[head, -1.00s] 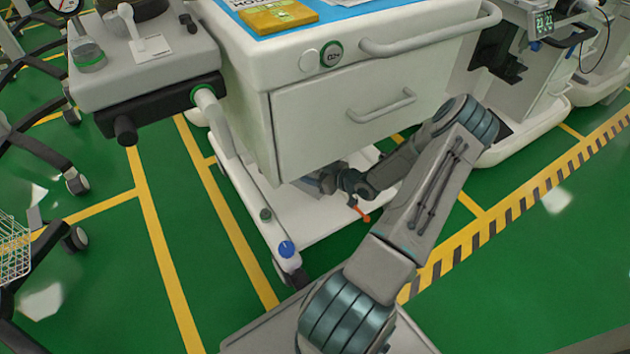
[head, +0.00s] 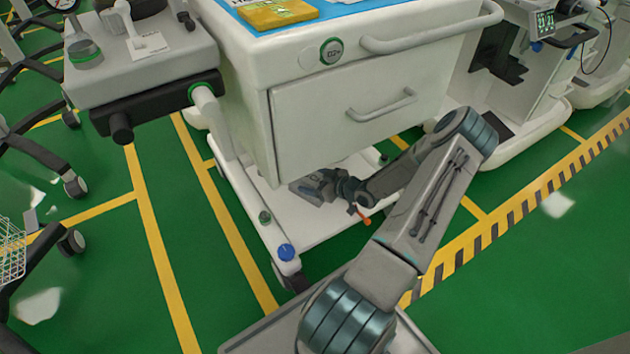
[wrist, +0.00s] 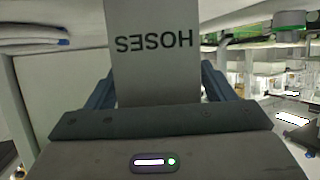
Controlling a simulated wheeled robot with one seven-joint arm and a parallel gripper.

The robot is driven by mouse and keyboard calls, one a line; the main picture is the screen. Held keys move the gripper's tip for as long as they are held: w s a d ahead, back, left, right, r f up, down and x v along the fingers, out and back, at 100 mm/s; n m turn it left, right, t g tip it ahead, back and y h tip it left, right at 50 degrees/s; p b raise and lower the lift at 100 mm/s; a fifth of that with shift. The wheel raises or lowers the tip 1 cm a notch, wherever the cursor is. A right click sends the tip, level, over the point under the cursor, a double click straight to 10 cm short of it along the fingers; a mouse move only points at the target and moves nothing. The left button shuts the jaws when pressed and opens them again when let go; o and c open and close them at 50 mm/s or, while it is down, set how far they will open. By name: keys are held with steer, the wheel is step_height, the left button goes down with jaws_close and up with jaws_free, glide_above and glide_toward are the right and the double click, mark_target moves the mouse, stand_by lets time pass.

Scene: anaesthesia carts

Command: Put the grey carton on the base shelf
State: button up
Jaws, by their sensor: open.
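The grey carton (wrist: 152,75), marked "HOSES", shows upside down in the wrist view. It stands between the two blue-grey fingers of my gripper (wrist: 157,88), which are open on either side of it. I cannot tell whether either finger touches it. In the head view my gripper (head: 306,187) is low under the cart's drawer, over the white base shelf (head: 318,229). I cannot make out the carton separately there. The drawer body hides part of the shelf's back.
The white cart's drawer front (head: 345,125) overhangs the shelf closely above my gripper. A blue knob (head: 286,252) and a green-grey knob (head: 264,217) sit on the shelf's left edge. Another cart (head: 520,105) stands to the right. Green floor lies open in front.

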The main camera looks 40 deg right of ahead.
steer(key=p+v, duration=0.4)
steer(key=v, duration=0.8)
